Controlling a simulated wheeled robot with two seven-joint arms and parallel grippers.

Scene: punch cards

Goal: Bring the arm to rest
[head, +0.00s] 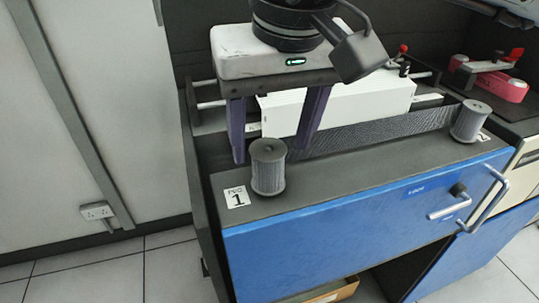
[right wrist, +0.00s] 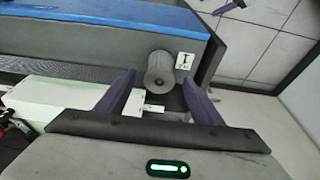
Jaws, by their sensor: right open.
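My right gripper (head: 270,135) is open, with its two purple fingers spread wide and pointing down. In the head view it hangs over the left part of the grey cabinet top, in front of a long white box. A grey ribbed cylinder (head: 268,168) stands upright on the cabinet top beside the left finger. In the right wrist view the fingers (right wrist: 158,92) are apart with no object gripped, and the cylinder (right wrist: 161,72) shows beyond and between their tips.
A label reading 1 (head: 237,197) lies by the cylinder. A second cylinder (head: 470,121) stands at the right, with a dark mesh strip (head: 385,130) between the two. The white box (head: 350,108) is behind. The blue cabinet front (head: 350,232) has metal handles.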

